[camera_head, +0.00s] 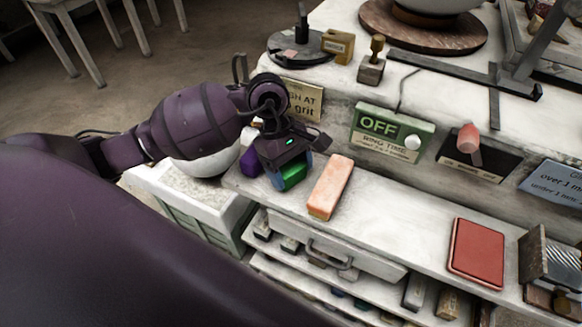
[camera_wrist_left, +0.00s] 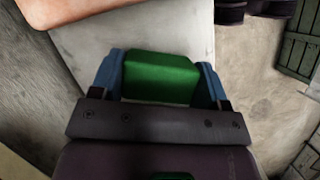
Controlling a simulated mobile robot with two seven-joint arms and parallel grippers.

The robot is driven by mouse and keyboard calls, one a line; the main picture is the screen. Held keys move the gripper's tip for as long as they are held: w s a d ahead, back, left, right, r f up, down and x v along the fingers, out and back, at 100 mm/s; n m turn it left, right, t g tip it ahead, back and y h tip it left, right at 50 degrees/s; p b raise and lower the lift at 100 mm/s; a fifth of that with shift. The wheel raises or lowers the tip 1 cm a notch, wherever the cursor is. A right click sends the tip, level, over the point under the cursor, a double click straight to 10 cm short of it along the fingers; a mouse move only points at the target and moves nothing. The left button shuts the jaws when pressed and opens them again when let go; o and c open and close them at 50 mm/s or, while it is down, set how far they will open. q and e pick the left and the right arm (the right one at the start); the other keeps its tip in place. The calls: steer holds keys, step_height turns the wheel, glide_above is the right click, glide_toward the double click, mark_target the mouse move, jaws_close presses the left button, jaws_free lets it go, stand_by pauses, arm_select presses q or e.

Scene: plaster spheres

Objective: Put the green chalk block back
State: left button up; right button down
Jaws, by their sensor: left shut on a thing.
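The green chalk block (camera_head: 291,178) is at the left end of the white shelf, under my left gripper (camera_head: 284,172). In the left wrist view the green block (camera_wrist_left: 160,78) sits between the two blue fingers of the left gripper (camera_wrist_left: 161,85), which is shut on it. Whether the block rests on the shelf or hangs just above it is hard to tell. A purple block (camera_head: 250,163) is just left of the gripper, partly hidden. An orange-pink block (camera_head: 331,187) lies to the right, apart from the green one. My right gripper is not in view.
A red pad (camera_head: 477,252) lies farther right on the shelf. A green OFF sign (camera_head: 392,133) and a small brass-coloured sign (camera_head: 302,99) stand behind. A drawer (camera_head: 335,252) is below the shelf. Bare shelf lies between the orange block and the red pad.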

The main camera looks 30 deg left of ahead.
arm_select(q)
steer(key=shift+f, duration=0.1)
steer(key=o, duration=0.9)
steer(key=shift+o, duration=0.4)
steer(key=shift+r, duration=0.25)
steer(key=v, duration=1.1)
steer(key=shift+a+r, duration=0.2)
steer(key=shift+r, duration=0.15)
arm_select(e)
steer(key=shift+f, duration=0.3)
arm_select(q)
steer(key=shift+w, duration=0.15)
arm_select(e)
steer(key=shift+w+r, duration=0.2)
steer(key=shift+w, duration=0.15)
